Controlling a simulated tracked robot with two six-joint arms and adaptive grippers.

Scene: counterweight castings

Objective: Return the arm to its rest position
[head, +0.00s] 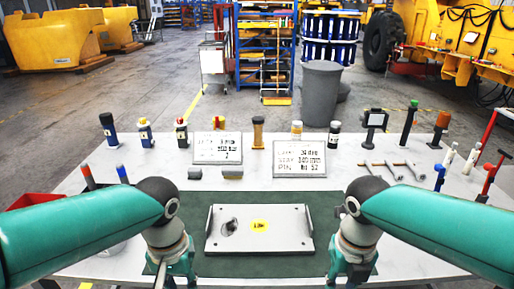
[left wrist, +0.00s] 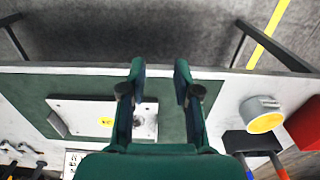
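My left arm comes in from the left in the head view, with its gripper (head: 174,277) low at the left edge of the green mat (head: 300,207). In the left wrist view the left gripper (left wrist: 160,75) is open, its two fingers apart with nothing between them. My right gripper (head: 350,277) hangs low at the right edge of the mat; its fingertips are cut off by the frame, so its opening is unclear. A flat grey plate (head: 285,236) with a yellow mark and a dark pit lies on the mat between the grippers. It also shows in the left wrist view (left wrist: 82,108).
Two lettered boards (head: 218,147) (head: 300,158) stand behind the mat, with bottles and tools along the far table edge. A grey cup with yellow inside (left wrist: 262,115) and a red bin (left wrist: 305,124) are near the left gripper.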

